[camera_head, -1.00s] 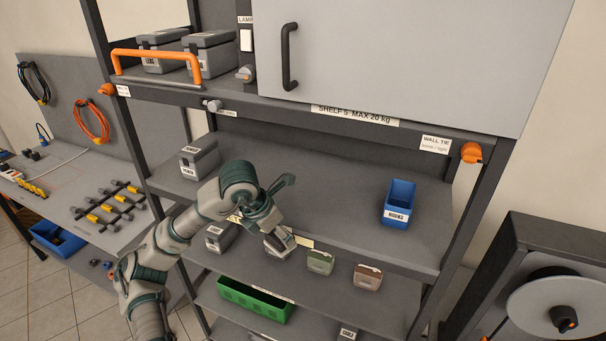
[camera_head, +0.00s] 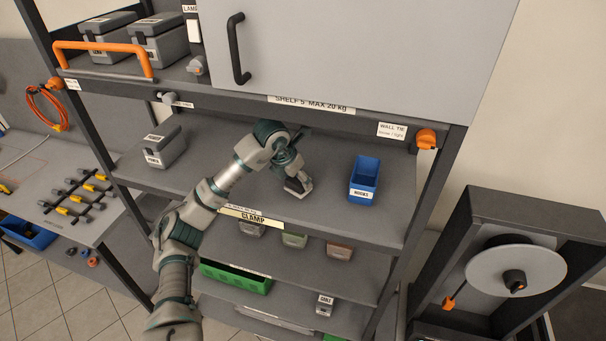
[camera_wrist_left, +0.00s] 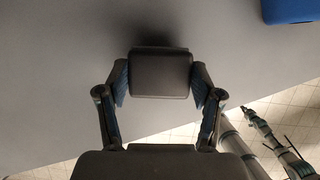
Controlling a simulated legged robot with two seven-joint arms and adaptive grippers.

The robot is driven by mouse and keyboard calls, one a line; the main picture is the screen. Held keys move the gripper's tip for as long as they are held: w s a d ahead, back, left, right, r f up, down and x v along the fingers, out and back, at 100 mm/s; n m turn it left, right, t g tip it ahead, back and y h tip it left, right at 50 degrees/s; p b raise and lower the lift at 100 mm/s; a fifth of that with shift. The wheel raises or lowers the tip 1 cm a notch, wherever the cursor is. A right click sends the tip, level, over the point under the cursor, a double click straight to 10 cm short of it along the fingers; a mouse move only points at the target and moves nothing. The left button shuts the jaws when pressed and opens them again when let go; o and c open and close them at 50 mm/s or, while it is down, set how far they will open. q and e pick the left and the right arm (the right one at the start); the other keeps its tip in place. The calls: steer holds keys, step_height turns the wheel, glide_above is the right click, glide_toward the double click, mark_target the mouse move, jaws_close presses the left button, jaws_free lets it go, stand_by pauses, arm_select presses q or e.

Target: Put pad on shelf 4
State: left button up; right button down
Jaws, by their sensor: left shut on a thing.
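My left gripper (camera_head: 293,174) is shut on the pad (camera_head: 298,188), a small dark block with a pale lower edge. It is over the front middle part of the grey shelf (camera_head: 225,150) directly below the one marked SHELF 5. In the left wrist view the pad (camera_wrist_left: 160,75) sits between the two fingers, over the grey shelf surface (camera_wrist_left: 60,70), with a dark shadow close behind it. I cannot tell whether the pad touches the shelf. This shelf's own number is not readable. My right gripper is not in the head view.
On the same shelf, a blue bin (camera_head: 363,182) stands to the right and a grey box (camera_head: 163,146) to the left. The surface between them is clear apart from my arm. The shelf above (camera_head: 230,98) and its grey door (camera_head: 350,50) hang over it. A lower shelf holds small boxes (camera_head: 294,240).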

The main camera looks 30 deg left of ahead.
arm_select(q)
steer(key=shift+w+d+f+p, duration=0.1)
steer(key=shift+w+f+p, duration=0.25)
steer(key=shift+w, duration=0.25)
steer(key=shift+w+d+f+p, duration=0.1)
steer(key=shift+w+f+p, duration=0.2)
steer(key=shift+w, duration=0.3)
steer(key=o, duration=0.7)
steer(key=shift+d, duration=0.15)
steer(key=o, duration=0.3)
steer(key=shift+s+r+b, duration=0.1)
steer(key=shift+r+b, duration=0.1)
steer(key=shift+b, duration=0.1)
steer(key=s+b, duration=0.1)
steer(key=s, duration=0.2)
steer(key=s+a+b, duration=0.1)
steer(key=s+b, duration=0.1)
steer(key=s, duration=0.2)
steer(key=s+a+b, duration=0.1)
steer(key=s, duration=0.3)
steer(key=shift+s+a+r, duration=0.1)
steer(key=shift+r, duration=0.15)
steer(key=shift+s+b, duration=0.3)
steer(key=shift+s, duration=0.2)
